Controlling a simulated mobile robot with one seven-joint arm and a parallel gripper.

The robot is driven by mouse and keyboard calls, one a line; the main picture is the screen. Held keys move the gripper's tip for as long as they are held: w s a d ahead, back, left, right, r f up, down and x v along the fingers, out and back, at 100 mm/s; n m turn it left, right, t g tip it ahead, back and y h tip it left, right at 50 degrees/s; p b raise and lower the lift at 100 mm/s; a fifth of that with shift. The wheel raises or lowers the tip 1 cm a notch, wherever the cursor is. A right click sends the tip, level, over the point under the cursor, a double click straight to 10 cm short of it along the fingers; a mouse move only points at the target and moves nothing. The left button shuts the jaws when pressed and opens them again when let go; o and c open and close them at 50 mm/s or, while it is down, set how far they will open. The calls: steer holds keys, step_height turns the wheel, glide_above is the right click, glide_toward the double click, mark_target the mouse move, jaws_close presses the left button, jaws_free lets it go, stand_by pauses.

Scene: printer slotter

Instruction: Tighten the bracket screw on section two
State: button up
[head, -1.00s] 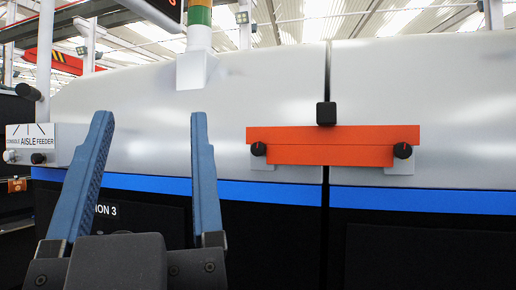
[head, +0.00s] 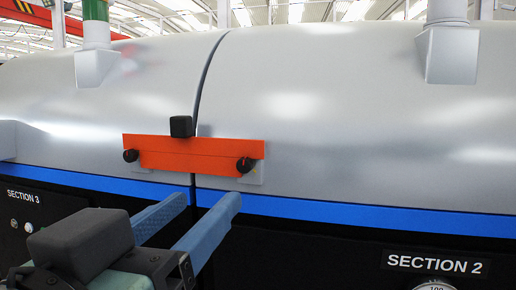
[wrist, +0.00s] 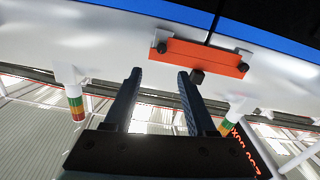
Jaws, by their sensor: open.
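An orange bracket (head: 195,157) spans the seam between two grey covers. It has a black knob-like screw at each end: the right one (head: 244,164) on the section two side, the left one (head: 130,155) on the section three side. A black block (head: 181,126) sits above the bracket at the seam. My gripper (head: 208,203) is open and empty, its blue fingers appearing below the bracket in the head view. In the wrist view, which looks upside down, the bracket (wrist: 200,57) is beyond the fingertips, apart from them, with the section two screw (wrist: 161,47) at left.
A blue stripe (head: 330,213) runs under the covers, above black lower panels. The "SECTION 2" label (head: 434,264) is at lower right, with a gauge (head: 437,286) partly cut off below it. The "SECTION 3" label (head: 23,196) is at left. The cover face around the bracket is clear.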

mark_target(244, 167)
steer(key=p+x, duration=0.5)
steer(key=x, duration=0.7)
steer(key=shift+a+p, duration=0.15)
steer(key=shift+p, duration=0.15)
steer(key=shift+w+f, duration=0.15)
steer(key=shift+w, duration=0.3)
jaws_close()
